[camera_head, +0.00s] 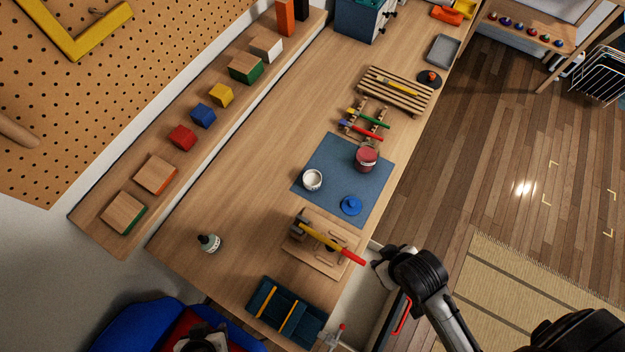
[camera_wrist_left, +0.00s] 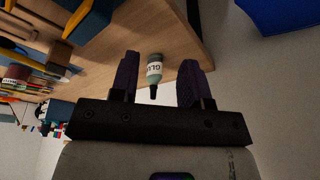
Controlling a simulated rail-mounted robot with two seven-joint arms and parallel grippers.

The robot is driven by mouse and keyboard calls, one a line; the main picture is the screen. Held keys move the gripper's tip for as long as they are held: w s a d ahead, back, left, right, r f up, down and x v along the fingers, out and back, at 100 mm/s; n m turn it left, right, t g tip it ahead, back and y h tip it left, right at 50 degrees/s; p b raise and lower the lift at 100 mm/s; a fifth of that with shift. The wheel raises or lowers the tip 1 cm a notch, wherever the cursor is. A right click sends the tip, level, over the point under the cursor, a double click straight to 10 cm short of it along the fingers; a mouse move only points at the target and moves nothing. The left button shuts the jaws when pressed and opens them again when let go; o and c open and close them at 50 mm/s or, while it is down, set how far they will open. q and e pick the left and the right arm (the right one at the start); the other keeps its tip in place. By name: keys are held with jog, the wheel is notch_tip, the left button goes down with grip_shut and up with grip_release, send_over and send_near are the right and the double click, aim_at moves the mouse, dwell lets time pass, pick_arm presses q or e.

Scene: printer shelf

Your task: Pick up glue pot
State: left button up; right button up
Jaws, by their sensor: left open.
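The glue pot (camera_head: 209,243), a small bottle with a dark body, pale label and dark top, stands upright on the wooden bench near its left end. In the left wrist view the glue pot (camera_wrist_left: 154,68) appears upside down between the two dark fingers, label showing, apart from both. My left gripper (camera_wrist_left: 160,72) is open and empty. In the head view it shows only partly at the bottom edge (camera_head: 204,341), nearer to me than the pot. My right gripper (camera_head: 383,263) is beside the bench's front edge, right of the hammer; its fingers are unclear.
A dark blue tray (camera_head: 256,305) with yellow dividers lies right of the pot. A hammer (camera_head: 330,242) rests on a wooden board (camera_head: 323,264). A blue mat (camera_head: 335,150) holds a white cup, red pot and blue lid. Bench around the glue pot is clear.

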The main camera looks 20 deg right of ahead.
pick_arm(q)
jog(key=o, duration=0.9)
jog(key=shift+a, duration=0.15)
jog(key=shift+o, duration=0.2)
